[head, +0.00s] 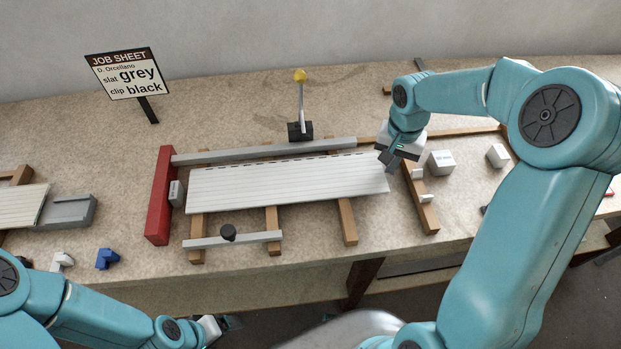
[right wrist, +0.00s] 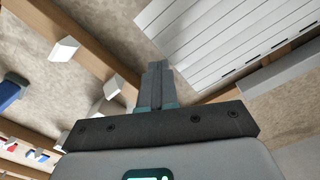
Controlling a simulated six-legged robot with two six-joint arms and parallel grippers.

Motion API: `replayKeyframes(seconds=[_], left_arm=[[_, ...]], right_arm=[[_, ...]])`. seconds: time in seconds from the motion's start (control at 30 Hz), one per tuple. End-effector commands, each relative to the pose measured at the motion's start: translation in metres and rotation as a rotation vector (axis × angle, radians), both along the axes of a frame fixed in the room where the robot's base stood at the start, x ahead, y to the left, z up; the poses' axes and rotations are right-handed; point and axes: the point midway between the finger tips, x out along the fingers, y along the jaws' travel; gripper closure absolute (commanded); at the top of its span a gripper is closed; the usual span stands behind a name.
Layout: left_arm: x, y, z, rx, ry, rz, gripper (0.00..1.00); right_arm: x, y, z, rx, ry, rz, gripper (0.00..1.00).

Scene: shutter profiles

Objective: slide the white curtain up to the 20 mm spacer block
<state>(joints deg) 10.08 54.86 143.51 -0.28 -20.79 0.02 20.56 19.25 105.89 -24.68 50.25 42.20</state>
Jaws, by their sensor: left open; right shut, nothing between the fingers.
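The white curtain (head: 280,185), made of long slats, lies across wooden bars on the bench. The small grey spacer block (head: 176,193) sits against the red stop (head: 160,195) at the curtain's left end. Block and curtain end are very close; I cannot tell whether they touch. My right gripper (head: 388,164) is shut and empty at the curtain's right end. In the right wrist view its fingers (right wrist: 157,72) are together beside the curtain (right wrist: 225,40); contact is unclear. My left gripper (head: 230,322) is open, low in front of the bench edge, away from the curtain.
A grey rail (head: 265,151) runs behind the curtain, and a short front rail (head: 255,238) carries a black knob. A yellow-topped lever (head: 301,100) stands behind. White cubes (head: 441,162) lie right. A blue clip (head: 107,258) and grey fixture (head: 70,211) are left.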

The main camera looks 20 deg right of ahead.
Motion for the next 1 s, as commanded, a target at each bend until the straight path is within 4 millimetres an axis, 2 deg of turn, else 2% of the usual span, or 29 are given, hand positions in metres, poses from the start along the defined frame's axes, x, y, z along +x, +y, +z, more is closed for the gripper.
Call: replayKeyframes(seconds=[1.0], left_arm=[[0.000, 0.000, -0.004, 0.000, 0.000, 0.000, 0.13]], right_arm=[[0.004, 0.015, 0.000, 0.001, 0.001, 0.001, 1.00]])
